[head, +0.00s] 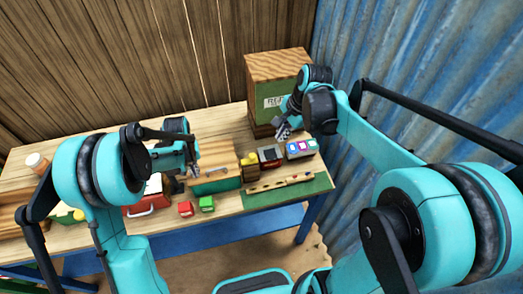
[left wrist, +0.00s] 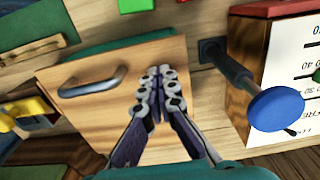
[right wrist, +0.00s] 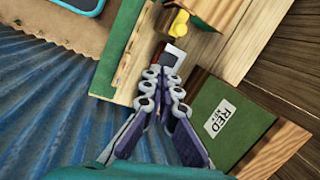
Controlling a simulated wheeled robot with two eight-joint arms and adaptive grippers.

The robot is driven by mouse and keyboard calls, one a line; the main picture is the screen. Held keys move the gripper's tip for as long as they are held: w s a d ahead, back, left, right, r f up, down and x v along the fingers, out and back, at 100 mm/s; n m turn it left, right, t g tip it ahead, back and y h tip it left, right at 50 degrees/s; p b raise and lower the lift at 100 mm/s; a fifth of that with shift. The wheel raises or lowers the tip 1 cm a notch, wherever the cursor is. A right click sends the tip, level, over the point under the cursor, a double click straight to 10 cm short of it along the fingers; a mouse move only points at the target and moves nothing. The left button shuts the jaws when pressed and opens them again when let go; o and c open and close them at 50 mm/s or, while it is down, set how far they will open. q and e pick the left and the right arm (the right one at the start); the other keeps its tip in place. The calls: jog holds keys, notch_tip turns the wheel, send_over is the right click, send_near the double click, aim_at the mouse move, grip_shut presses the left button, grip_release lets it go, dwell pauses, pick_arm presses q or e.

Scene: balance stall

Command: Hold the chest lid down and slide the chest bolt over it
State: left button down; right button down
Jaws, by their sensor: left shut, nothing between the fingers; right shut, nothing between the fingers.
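The chest (head: 215,186) is a green box with a light wooden lid (head: 228,167) and a metal handle; the lid also shows in the left wrist view (left wrist: 100,120) and looks flat on the chest. My left gripper (head: 195,173) is shut and empty over the lid, beside the handle; I cannot tell if it touches. A dark rod with a blue knob (left wrist: 275,108), apparently the chest bolt, sits in a black bracket beside the lid, its tip not over the lid. My right gripper (head: 283,134) is shut and empty, away from the chest near the tall box.
A tall wooden box with a dark green front and a sign (head: 273,100) stands at the back right. A red block (head: 185,208) and a green block (head: 207,203) lie before the chest. A green mat (head: 315,185) lies to its right. A corrugated wall (head: 400,60) bounds the right.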

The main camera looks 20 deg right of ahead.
jog(key=w+d+f+m+g+y, duration=0.1)
jog(key=w+d+f+m, duration=0.1)
jog(key=w+f+m, duration=0.2)
jog(key=m, duration=0.1)
send_near(246, 162)
jog(key=d+f, duration=0.4)
jog(key=shift+w+a+f, duration=0.15)
jog(key=shift+w+a, duration=0.25)
jog(key=a, duration=0.4)
jog(key=shift+a, duration=0.15)
